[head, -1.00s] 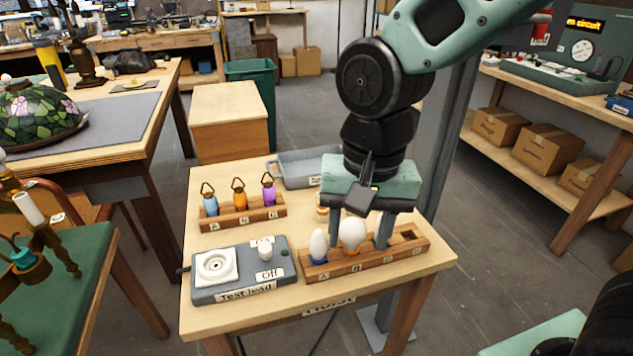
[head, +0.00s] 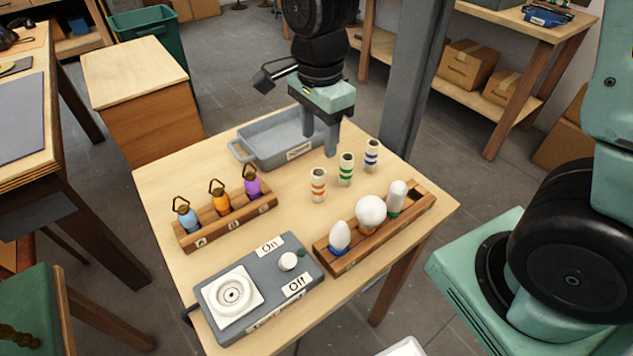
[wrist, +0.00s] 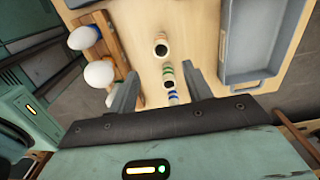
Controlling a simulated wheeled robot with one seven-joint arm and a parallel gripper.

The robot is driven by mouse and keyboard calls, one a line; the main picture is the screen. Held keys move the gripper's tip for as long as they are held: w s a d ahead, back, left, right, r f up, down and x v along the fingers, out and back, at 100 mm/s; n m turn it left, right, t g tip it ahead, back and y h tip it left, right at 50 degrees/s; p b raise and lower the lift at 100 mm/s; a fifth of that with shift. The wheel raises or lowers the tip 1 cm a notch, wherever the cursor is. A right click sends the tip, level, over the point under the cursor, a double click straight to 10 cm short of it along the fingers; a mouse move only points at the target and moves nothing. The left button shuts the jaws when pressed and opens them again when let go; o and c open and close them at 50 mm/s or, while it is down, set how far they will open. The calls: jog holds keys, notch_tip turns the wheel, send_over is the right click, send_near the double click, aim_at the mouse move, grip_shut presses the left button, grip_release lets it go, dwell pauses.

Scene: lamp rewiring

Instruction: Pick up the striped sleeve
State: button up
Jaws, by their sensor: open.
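Three upright white sleeves stand in a row on the table: one with orange stripes (head: 318,186), one with green stripes (head: 346,169) and one with blue stripes (head: 371,155). My gripper (head: 320,138) is open and empty, pointing down behind and left of the row, near the grey tray. In the wrist view, my gripper's fingers (wrist: 162,78) are apart. The green-striped sleeve (wrist: 168,74) and the blue-striped sleeve (wrist: 173,97) appear between them in the picture. The nearest sleeve (wrist: 160,46) appears beyond the fingertips, its stripe colour hard to read there.
A wooden rack (head: 345,264) with three white bulbs stands in front of the sleeves. The grey tray (head: 240,151) is at the back. A rack (head: 190,243) of blue, orange and purple ringed pieces is left. The test box (head: 215,330) is front left. A grey post (head: 405,90) rises behind.

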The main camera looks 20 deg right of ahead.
aim_at(318, 180)
notch_tip(318, 180, down, 12)
jog(key=shift+w+f+p, duration=0.1)
jog(key=shift+f+p, duration=0.05)
jog(key=shift+p, duration=0.5)
jog(key=c, duration=1)
